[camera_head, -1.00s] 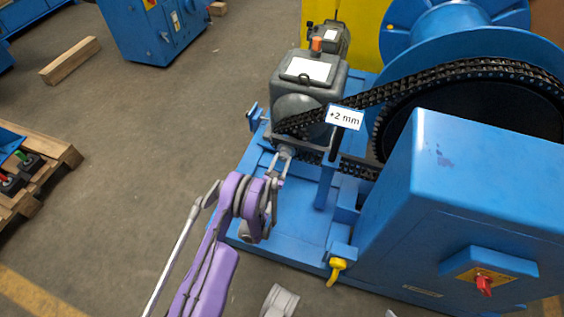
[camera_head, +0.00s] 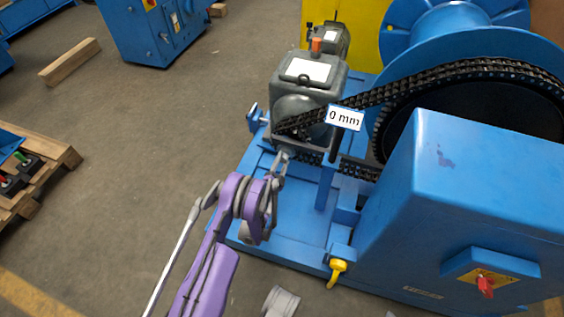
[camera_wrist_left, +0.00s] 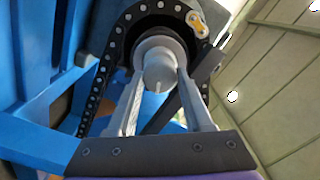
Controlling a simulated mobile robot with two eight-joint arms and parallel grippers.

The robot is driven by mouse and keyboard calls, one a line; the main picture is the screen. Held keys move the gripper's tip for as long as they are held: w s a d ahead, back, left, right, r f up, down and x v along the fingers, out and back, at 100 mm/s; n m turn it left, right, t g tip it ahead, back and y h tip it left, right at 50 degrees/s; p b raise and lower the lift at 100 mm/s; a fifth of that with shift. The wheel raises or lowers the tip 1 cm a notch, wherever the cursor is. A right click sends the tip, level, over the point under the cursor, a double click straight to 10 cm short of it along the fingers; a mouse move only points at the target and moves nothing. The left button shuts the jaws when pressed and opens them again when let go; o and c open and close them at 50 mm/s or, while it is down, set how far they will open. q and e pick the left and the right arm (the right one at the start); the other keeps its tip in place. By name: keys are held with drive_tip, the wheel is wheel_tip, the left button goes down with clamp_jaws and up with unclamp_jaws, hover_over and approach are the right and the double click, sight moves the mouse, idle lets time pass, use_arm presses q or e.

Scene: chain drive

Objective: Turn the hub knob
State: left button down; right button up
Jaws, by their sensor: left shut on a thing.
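The hub knob (camera_wrist_left: 160,72) is a grey, round knob at the front of the small sprocket's hub, inside the chain loop. In the left wrist view it lies between my left gripper's two fingers (camera_wrist_left: 162,85), which are shut on it. In the head view my left gripper (camera_head: 281,160) reaches up to the hub, below the grey gearbox (camera_head: 306,85), and the knob itself is mostly hidden there. A white label (camera_head: 344,117) beside the chain reads "0 mm".
The black chain (camera_head: 420,85) runs from the small sprocket to a large wheel on the right. A blue cabinet (camera_head: 480,190) with a red switch (camera_head: 486,283) stands at front right. A yellow handle (camera_head: 337,271) sticks out near the base.

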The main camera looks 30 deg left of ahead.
use_arm(q)
drive_tip(key=shift+m, duration=0.6)
drive_tip(key=shift+w+m, duration=0.1)
drive_tip(key=shift+m, duration=0.2)
drive_tip(key=shift+a, duration=0.1)
drive_tip(key=shift+c, duration=1.5)
unclamp_jaws()
